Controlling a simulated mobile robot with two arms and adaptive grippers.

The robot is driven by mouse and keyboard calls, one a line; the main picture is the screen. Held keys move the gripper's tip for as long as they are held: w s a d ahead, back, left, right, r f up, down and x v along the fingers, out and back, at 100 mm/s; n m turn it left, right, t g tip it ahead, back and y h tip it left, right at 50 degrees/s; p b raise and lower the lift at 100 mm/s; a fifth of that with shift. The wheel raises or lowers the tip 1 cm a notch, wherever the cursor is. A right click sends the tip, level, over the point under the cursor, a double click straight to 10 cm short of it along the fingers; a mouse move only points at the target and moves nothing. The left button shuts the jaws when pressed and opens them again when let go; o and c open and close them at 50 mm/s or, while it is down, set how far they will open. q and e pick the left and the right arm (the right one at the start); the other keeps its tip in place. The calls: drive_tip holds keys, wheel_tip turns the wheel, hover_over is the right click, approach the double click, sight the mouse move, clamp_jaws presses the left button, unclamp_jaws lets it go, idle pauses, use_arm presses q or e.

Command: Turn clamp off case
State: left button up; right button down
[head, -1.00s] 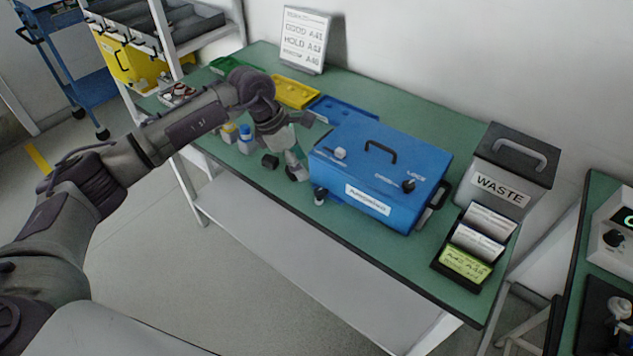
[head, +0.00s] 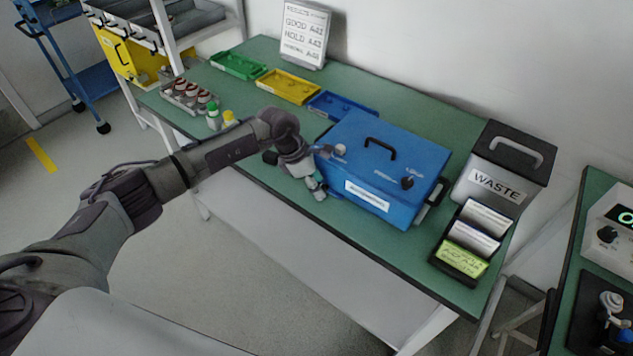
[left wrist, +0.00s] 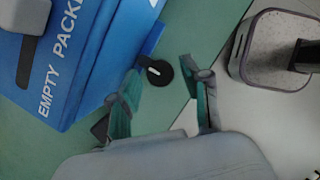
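The blue case (head: 385,160) stands on the green bench with a black handle on its lid. A round black knob with a white line (left wrist: 159,72), which looks like the clamp, sits on a blue tab at the case's side in the left wrist view. My left gripper (head: 319,171) is at the case's left end in the head view, partly hiding that area. In the left wrist view its two fingers (left wrist: 166,76) are apart, with the knob between and beyond the tips; contact cannot be told. Another black knob (head: 407,183) and a pale knob (head: 340,150) are on the lid. My right gripper is not in view.
Green (head: 238,65), yellow (head: 288,87) and blue (head: 342,106) trays line the bench's back. A grey waste bin (head: 503,170) and a card holder (head: 467,240) stand right of the case. Small bottles (head: 214,116) are at left. The bench's front edge is close to the gripper.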

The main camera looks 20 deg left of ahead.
use_arm(q)
clamp_jaws()
